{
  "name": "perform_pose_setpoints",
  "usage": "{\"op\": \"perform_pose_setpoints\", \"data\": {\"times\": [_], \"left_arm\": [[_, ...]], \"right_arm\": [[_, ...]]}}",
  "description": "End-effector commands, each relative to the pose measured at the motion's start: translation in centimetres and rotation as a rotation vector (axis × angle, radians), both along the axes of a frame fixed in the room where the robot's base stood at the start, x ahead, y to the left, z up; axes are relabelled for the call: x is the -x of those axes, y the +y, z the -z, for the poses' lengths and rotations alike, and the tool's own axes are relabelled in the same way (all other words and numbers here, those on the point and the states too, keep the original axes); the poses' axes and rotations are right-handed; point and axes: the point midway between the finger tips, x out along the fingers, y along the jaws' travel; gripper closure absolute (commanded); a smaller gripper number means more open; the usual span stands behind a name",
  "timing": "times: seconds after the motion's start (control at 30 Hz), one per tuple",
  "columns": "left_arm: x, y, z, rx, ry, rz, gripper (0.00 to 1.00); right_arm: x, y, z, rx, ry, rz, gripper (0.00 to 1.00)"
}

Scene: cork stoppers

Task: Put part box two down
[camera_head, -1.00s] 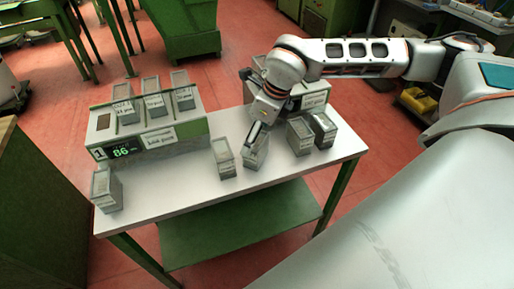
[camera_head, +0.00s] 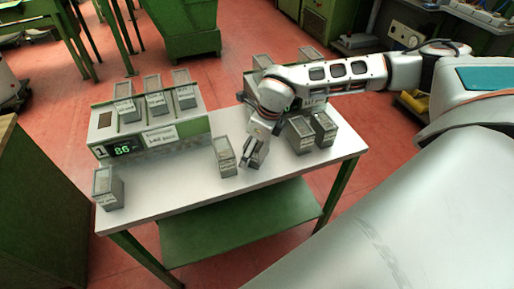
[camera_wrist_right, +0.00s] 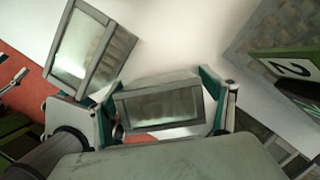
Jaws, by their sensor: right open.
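My right gripper (camera_head: 254,160) is low over the white table (camera_head: 190,193), near its front middle. In the right wrist view its two fingers (camera_wrist_right: 163,112) are open on either side of a grey part box with a clear window (camera_wrist_right: 160,108). In the head view this box is mostly hidden by the gripper. Whether its base rests flat on the table cannot be told. Another grey part box (camera_head: 225,155) stands upright just left of the gripper and also shows in the wrist view (camera_wrist_right: 82,48). My left gripper is not in view.
Dispenser 1 (camera_head: 150,146) holds three boxes on top at the left. A second dispenser (camera_wrist_right: 285,68), marked 2, is partly behind my arm. Two boxes (camera_head: 300,136) stand right of the gripper, one box (camera_head: 107,188) at the left corner.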

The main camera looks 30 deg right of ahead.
Motion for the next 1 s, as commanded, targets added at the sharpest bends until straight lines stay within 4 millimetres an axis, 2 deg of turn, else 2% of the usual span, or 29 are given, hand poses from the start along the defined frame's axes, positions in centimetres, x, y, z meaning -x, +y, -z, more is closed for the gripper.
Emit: {"op": "perform_pose_setpoints", "data": {"times": [0.03, 0.17, 0.2, 0.5, 0.67, 0.87, 1.0], "left_arm": [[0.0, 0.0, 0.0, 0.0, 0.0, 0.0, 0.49], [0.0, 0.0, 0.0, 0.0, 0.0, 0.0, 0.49], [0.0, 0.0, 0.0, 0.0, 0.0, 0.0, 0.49], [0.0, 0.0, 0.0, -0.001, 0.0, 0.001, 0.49], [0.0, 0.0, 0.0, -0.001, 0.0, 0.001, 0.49], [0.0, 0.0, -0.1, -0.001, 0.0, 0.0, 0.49], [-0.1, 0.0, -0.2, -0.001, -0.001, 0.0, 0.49]], "right_arm": [[0.0, 0.0, 0.0, 0.0, 0.0, 0.0, 0.23], [0.0, 0.0, 0.0, 0.0, 0.0, 0.0, 0.57], [0.0, 0.0, 0.0, 0.0, 0.0, 0.0, 0.61], [0.0, 0.0, -0.1, -0.001, -0.001, 0.0, 0.61], [-0.1, 0.0, -0.9, -0.001, -0.003, -0.001, 0.61], [-0.1, 0.0, -3.5, -0.001, -0.005, 0.001, 0.61], [-0.2, 0.0, -6.7, -0.001, -0.008, 0.0, 0.61]]}}
